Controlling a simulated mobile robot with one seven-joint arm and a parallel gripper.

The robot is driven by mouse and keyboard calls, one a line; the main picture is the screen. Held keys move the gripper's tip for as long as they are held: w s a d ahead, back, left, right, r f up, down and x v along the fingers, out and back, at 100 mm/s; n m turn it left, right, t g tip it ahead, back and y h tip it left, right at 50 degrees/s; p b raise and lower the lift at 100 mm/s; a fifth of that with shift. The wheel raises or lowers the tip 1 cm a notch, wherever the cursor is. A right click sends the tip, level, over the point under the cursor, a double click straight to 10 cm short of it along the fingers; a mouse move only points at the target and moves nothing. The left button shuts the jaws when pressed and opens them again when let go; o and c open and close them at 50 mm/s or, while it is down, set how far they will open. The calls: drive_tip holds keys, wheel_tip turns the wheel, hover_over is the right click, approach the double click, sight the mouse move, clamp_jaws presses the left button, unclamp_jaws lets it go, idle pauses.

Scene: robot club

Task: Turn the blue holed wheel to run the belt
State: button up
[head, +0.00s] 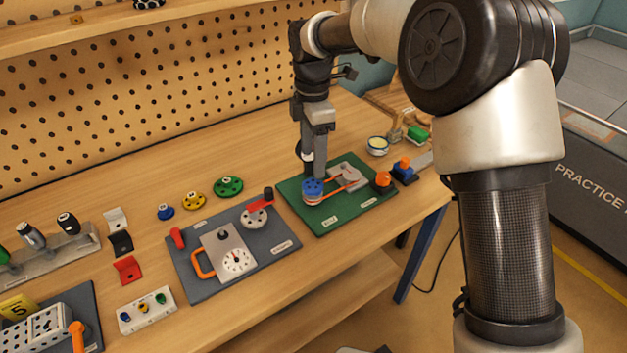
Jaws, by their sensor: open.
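The blue holed wheel (313,187) stands on a green board (291,202) toward the right of the bench. An orange belt (335,191) runs from it to the right toward a grey block (346,174) on the same board. My gripper (314,174) points down from above, with its fingertips right at the wheel's top. The gripper is open. I cannot tell whether a finger touches the wheel or enters a hole. The far finger is partly hidden behind the near one.
A grey board (214,283) with a dial and red crank lies to the left. Green (229,185) and yellow (194,200) discs lie behind it. A pegboard (150,95) rises along the back. The bench's front edge is close.

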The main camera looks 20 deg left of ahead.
sight(313, 184)
wheel_tip(313, 184, down, 8)
drive_tip(key=shift+r+b, duration=0.1)
drive_tip(key=shift+b, duration=0.25)
drive_tip(key=c, duration=1.1)
drive_tip(key=shift+r+m, duration=0.1)
drive_tip(key=shift+m, duration=0.3)
